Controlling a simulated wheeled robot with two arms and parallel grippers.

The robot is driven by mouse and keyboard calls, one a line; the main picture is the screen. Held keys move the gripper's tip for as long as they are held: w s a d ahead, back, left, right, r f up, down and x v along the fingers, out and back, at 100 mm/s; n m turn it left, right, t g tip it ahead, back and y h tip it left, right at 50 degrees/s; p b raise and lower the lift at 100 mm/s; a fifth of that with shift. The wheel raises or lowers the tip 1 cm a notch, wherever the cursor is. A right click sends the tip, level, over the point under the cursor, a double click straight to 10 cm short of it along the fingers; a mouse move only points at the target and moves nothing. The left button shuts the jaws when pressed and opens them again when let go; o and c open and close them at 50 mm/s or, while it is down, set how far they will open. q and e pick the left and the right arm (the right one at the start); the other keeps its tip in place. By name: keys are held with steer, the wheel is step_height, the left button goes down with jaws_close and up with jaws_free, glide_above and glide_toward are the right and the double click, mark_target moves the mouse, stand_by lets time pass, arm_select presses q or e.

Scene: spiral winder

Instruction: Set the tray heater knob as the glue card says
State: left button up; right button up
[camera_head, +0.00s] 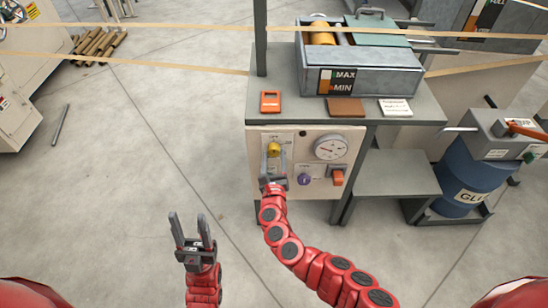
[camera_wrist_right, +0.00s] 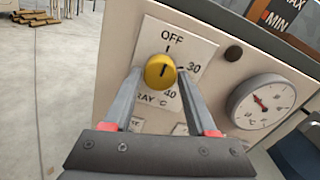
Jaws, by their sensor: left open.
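My left gripper (camera_head: 188,220) is open and empty above the floor. A white card (camera_head: 395,107) lies on the bench, its print too small to read.
The panel also bears a round gauge (camera_head: 331,147), a purple knob (camera_head: 304,179) and an orange switch (camera_head: 338,177). A metal tray (camera_head: 372,82) marked MAX and MIN stands on the bench. A blue glue drum (camera_head: 468,180) is at right.

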jaws_close()
